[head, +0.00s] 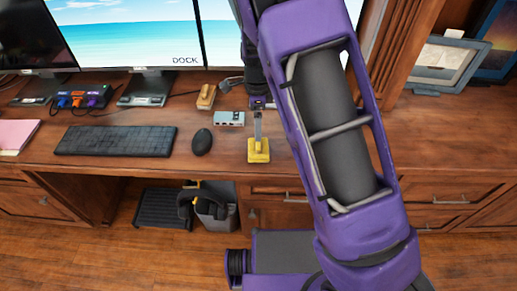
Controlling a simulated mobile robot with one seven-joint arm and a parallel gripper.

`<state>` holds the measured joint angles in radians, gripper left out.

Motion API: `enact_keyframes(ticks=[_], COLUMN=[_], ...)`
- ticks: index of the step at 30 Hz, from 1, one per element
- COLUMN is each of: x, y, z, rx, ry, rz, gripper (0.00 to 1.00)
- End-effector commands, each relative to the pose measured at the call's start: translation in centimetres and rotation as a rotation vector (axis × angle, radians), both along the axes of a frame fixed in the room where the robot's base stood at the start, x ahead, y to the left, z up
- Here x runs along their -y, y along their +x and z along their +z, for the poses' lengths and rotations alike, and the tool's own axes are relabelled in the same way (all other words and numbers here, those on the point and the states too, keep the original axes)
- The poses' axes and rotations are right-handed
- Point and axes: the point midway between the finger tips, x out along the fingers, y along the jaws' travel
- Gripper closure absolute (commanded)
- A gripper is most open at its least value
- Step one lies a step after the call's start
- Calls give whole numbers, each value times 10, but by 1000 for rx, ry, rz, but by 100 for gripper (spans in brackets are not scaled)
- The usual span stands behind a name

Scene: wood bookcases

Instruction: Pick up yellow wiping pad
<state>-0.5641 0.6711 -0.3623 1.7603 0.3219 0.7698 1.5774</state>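A small yellow block with a wider flat base, which looks like the wiping pad (258,151), is at the front edge of the wooden desk, right of the mouse. My purple and dark gripper (258,106) is just behind it in the head view, partly hidden by my arm. A thin grey upright piece runs between the gripper and the top of the yellow block. I cannot tell whether it is a finger or part of the pad, nor whether the gripper touches the pad or is open or shut.
A black mouse (201,142), keyboard (115,141), small grey box (229,118) and tan block (206,96) lie left on the desk (120,173). Monitors (130,35) stand behind. A picture frame (444,64) stands right. A dark bin (214,208) is below.

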Motion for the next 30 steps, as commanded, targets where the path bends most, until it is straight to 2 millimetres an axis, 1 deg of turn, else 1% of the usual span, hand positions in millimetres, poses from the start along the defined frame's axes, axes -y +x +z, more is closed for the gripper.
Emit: enact_keyframes(ticks=[1, 3, 8, 11, 15, 18, 21, 27, 29, 30], x=[0, 0, 0, 2, 3, 3, 3, 2, 2, 2], y=[0, 0, -1, -3, -6, -6, -5, -5, -5, -5], z=[-8, -16, -24, -37, -59, -69, -73, -73, -73, -73], rx=[-2, -1, 0, -3, -2, -1, 0, 1, 1, 1], ry=[0, 0, 0, -1, 0, 0, 0, 0, 0, 0], rz=[-1, 1, 2, 1, 0, 1, 2, 2, 2, 2], gripper=[0, 0, 0, 0, 0, 0, 0, 0, 11, 18])
